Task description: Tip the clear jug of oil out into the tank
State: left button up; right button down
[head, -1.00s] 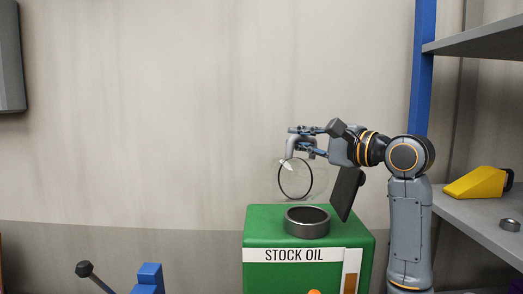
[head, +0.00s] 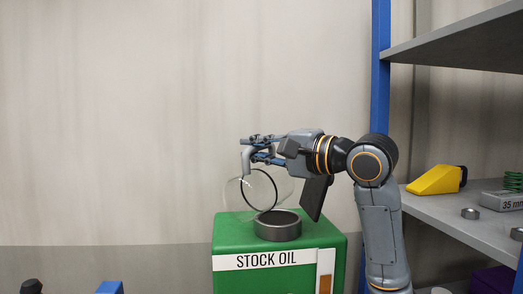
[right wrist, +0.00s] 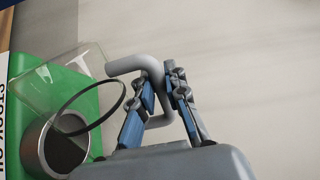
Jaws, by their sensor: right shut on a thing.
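The clear jug (head: 244,195) has a dark ring and a grey bent handle (head: 246,158). It is tilted over the green tank (head: 229,240) labelled STOCK OIL, just above and left of the tank's round dark-rimmed opening (head: 278,233). My right gripper (head: 256,148) is shut on the handle. In the right wrist view, the handle (right wrist: 128,65) passes between the blue fingers (right wrist: 158,97). The jug's see-through body (right wrist: 55,82) overlaps the opening's metal collar (right wrist: 37,150) there. I cannot make out any oil in the jug. My left gripper is out of view.
Grey shelves (head: 440,208) with a blue post (head: 381,60) stand at the right. The wall behind the tank is bare.

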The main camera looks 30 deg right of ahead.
aim_at(235, 203)
jog(key=a+n, duration=0.1)
jog(key=s+a+n, duration=0.1)
jog(key=shift+a+r+n, duration=0.15)
jog(key=shift+a+n, duration=0.15)
jog(key=a+n, duration=0.1)
jog(key=s+a+n+b, duration=0.1)
jog(key=n, duration=0.1)
jog(key=shift+a, duration=0.25)
jog(key=f+n+b, duration=0.1)
jog(key=f+n, duration=0.1)
jog(key=a+f+n+b, duration=0.1)
jog(key=f+n, duration=0.1)
jog(key=n, duration=0.1)
jog(key=f+n+b, duration=0.1)
jog(key=f+n, duration=0.1)
jog(key=n, duration=0.1)
jog(key=shift+s+a+f, duration=0.2)
jog(key=shift+a+f, duration=0.05)
jog(key=shift+a, duration=0.1)
jog(key=shift+w+d+f+n+b, duration=0.1)
jog(key=shift+d+f+n+b, duration=0.15)
jog(key=shift+f+n, duration=0.3)
jog(key=shift+w+d+f+n+b, duration=0.1)
jog(key=shift+d+f+n+b, duration=0.05)
jog(key=shift+f+n+b, duration=0.4)
jog(key=shift+d+f+n+b, duration=0.2)
jog(key=shift+f+n, duration=0.2)
jog(key=shift+n, duration=0.2)
